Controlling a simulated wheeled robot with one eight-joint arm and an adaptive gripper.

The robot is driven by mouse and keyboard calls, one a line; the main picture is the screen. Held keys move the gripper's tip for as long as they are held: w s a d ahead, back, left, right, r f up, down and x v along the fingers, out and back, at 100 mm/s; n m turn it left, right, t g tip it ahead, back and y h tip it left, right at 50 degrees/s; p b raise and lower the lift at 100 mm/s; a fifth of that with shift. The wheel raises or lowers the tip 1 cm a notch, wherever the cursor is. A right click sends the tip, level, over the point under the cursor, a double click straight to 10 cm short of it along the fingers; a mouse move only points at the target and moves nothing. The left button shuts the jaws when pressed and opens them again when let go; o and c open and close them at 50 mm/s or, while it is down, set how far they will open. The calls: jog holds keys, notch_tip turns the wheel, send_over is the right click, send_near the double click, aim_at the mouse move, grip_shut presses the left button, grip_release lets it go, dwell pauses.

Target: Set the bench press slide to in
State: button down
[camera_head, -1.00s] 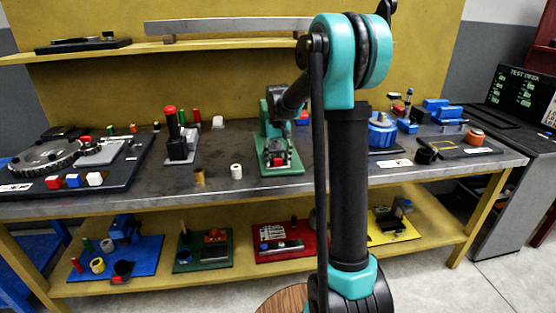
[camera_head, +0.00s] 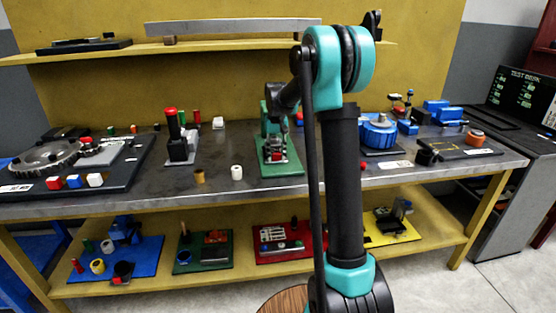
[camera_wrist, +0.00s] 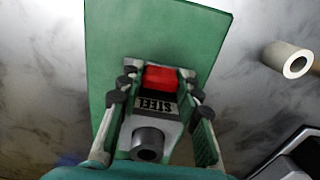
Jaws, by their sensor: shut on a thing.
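The bench press (camera_head: 266,112) is green and stands on a green base plate (camera_head: 281,170) in the middle of the bench. The plate also fills the centre of the wrist view (camera_wrist: 160,30). A grey slide block marked STEEL (camera_wrist: 154,105), with a red block (camera_wrist: 160,79) at its far end and a round grey cylinder (camera_wrist: 148,142) at its near end, lies over the plate. My gripper (camera_wrist: 160,82) is shut on the red block, one finger at each side. In the head view my arm hides part of the press.
A white cylinder (camera_head: 237,172) and a brass one (camera_head: 199,177) stand left of the plate. A black stand with a red knob (camera_head: 171,112) is farther left. A blue device (camera_head: 379,131) stands right of my arm. A shelf (camera_head: 200,45) runs above.

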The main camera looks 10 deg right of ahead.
aim_at(275, 145)
jog(key=shift+w, duration=2)
jog(key=c, duration=1)
grip_release()
jog(key=shift+c, duration=0.2)
notch_tip(275, 145, up, 12)
